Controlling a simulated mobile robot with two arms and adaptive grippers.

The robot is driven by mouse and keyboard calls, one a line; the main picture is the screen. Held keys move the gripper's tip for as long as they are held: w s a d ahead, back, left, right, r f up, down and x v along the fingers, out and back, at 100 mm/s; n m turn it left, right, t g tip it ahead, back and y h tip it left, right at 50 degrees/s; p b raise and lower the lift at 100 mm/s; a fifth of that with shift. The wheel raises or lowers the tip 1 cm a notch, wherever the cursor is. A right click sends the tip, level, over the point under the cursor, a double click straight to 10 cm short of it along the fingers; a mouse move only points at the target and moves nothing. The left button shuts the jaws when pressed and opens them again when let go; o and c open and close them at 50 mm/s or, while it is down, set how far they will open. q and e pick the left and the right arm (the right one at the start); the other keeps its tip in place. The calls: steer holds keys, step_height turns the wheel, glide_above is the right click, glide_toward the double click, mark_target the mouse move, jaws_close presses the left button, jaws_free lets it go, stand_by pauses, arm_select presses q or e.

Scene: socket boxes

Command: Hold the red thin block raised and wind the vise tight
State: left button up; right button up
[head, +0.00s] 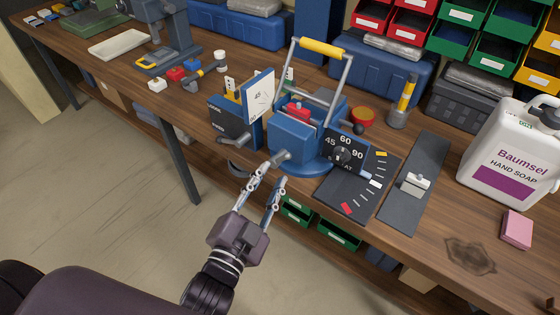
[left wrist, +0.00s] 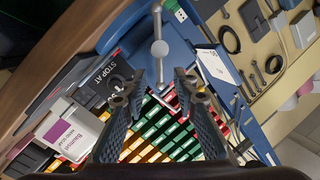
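The blue vise (head: 292,138) stands at the front edge of the wooden bench. A small red block (head: 297,109) shows at the top of the vise, partly hidden, so I cannot tell how it is gripped. My left gripper (head: 267,180) is just in front of the vise, below its front jaw, with its fingers apart. In the left wrist view its fingers (left wrist: 160,88) are spread on both sides of a grey vise handle bar (left wrist: 159,47) with a ball on it. They do not visibly close on it. My right gripper is not in view.
A dial plate marked 45, 60, 90 (head: 345,152) is right of the vise. A yellow-gripped metal frame (head: 322,48) rises behind it. A dark box (head: 232,122) stands left. A soap jug (head: 510,150) and pink block (head: 516,230) are at the right.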

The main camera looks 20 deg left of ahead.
mark_target(280, 161)
arm_select(q)
steer(key=shift+w+d, duration=0.2)
steer(key=shift+w, duration=1.5)
steer(key=shift+w+d, duration=0.15)
steer(key=shift+w, duration=1.5)
jaws_close()
